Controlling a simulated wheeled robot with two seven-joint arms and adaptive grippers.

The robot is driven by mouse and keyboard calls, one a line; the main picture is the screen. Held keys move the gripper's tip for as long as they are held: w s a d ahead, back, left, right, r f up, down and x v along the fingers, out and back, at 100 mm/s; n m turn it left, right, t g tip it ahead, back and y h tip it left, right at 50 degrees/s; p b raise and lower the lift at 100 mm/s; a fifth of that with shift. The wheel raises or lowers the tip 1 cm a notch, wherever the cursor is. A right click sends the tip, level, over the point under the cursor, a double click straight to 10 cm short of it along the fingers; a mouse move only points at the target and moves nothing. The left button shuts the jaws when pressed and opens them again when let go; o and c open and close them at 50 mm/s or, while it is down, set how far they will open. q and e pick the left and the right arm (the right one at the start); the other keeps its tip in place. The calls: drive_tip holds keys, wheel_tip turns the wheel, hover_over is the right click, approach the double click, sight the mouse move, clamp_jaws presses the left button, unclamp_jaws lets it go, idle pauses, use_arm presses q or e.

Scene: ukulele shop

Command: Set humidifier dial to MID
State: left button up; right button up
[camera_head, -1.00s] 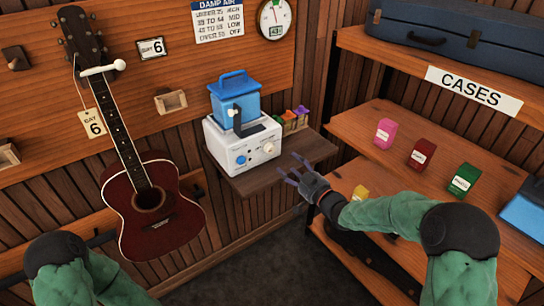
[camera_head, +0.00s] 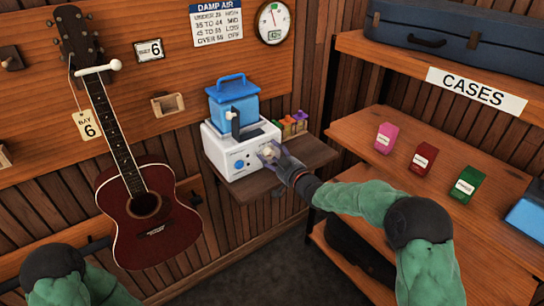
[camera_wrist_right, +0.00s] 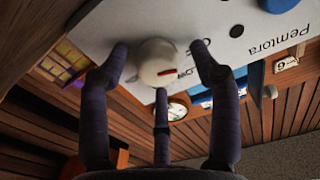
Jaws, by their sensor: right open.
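The white humidifier (camera_head: 226,158) with a blue tank (camera_head: 233,97) stands on a small wooden shelf. Its front has a blue knob (camera_head: 239,164) on the left and a cream dial at the right. In the right wrist view the dial (camera_wrist_right: 156,62) has a red pointer mark; part of the lettering beside it is hidden. My right gripper (camera_head: 271,152) is at the humidifier's front right. In the right wrist view its fingers (camera_wrist_right: 160,70) are spread around the dial, open, with no clear contact. My left gripper is outside the view; only my left arm shows at the lower left.
A damp air chart (camera_head: 216,22) and a round gauge (camera_head: 273,22) hang on the wall above. Small coloured bottles (camera_head: 290,126) stand beside the humidifier. A guitar (camera_head: 150,215) hangs at left; shelves with coloured boxes (camera_head: 424,157) stand at right.

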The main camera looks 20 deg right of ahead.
drive_tip(key=c, duration=1.1)
